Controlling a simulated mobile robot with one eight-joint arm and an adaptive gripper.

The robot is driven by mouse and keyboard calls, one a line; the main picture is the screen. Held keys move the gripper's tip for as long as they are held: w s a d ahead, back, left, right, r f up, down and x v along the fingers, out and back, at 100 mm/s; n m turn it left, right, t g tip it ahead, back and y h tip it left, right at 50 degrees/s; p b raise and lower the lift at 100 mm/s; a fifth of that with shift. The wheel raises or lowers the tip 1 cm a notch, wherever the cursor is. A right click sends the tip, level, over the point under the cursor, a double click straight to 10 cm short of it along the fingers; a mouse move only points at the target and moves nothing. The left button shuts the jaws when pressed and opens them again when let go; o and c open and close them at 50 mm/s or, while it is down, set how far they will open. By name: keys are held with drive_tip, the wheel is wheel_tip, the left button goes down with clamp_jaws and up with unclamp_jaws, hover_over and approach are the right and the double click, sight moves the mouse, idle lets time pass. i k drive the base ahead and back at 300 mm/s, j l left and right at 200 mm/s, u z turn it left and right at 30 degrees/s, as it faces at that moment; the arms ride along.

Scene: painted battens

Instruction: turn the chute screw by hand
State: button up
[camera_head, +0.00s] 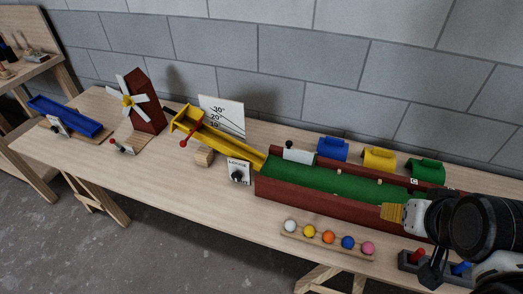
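The yellow chute (226,141) slopes down to the right toward a long green-floored trough with dark red walls (330,205). A black knob (238,176) on a small white plate with lettering, which seems to read LOOSE, stands at the chute's lower front; it may be the chute screw. A red-tipped lever (190,131) sits at the chute's upper end. A white angle card (224,116) stands behind the chute. My gripper (420,214) is at the right, over the trough's right part, far from the knob.
A wooden rack of coloured balls (329,238) lies in front of the trough. Blue, yellow (379,158) and green arches stand behind it. A grey box with red and blue handles (418,260) is at right. A white-bladed wheel (128,100) and blue tray (66,115) stand left.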

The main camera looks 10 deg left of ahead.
sight(236, 175)
drive_tip(key=u, duration=1.2)
